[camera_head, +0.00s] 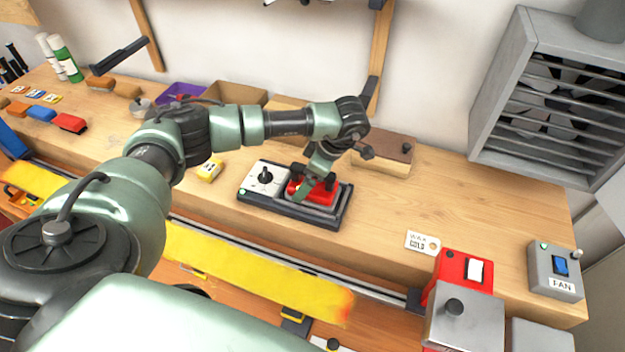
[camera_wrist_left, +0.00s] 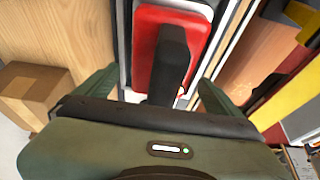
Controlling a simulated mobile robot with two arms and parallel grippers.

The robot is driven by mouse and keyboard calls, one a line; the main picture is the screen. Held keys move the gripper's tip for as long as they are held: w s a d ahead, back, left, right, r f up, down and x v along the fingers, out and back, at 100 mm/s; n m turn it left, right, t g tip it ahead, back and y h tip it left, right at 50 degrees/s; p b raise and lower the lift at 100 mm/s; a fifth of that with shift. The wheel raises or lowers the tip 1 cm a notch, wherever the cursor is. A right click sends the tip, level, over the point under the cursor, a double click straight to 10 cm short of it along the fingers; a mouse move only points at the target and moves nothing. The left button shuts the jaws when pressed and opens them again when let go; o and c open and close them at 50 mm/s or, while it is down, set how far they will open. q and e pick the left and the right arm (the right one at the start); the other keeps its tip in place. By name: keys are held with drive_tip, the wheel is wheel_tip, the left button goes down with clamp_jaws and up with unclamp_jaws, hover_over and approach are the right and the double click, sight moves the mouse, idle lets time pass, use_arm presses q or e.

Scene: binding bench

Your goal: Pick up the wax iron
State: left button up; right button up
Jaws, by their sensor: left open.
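The wax iron (camera_head: 325,196) has a red body and a black handle. It sits on a dark base unit (camera_head: 262,180) with a pale control panel and a black knob, in the middle of the bench. My left gripper (camera_head: 316,180) is open right over the iron and partly hides it in the head view. In the left wrist view the iron's red body (camera_wrist_left: 152,42) shows ahead, and its black handle runs between the two spread fingers (camera_wrist_left: 157,90). I cannot tell whether either finger touches the handle. My right gripper is in neither view.
A wood block with a brown top (camera_head: 385,153) stands just behind the base unit. A yellow block (camera_head: 209,170) lies to its left. A grey vent (camera_head: 545,95) and a fan switch box (camera_head: 556,272) are at the right. The bench is clear between base and tag (camera_head: 422,242).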

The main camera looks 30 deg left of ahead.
use_arm(q)
drive_tip(key=shift+f, duration=0.1)
clamp_jaws()
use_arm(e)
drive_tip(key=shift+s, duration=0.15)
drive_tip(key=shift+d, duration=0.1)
use_arm(q)
drive_tip(key=shift+w+r, duration=0.1)
drive_tip(key=shift+r, duration=0.1)
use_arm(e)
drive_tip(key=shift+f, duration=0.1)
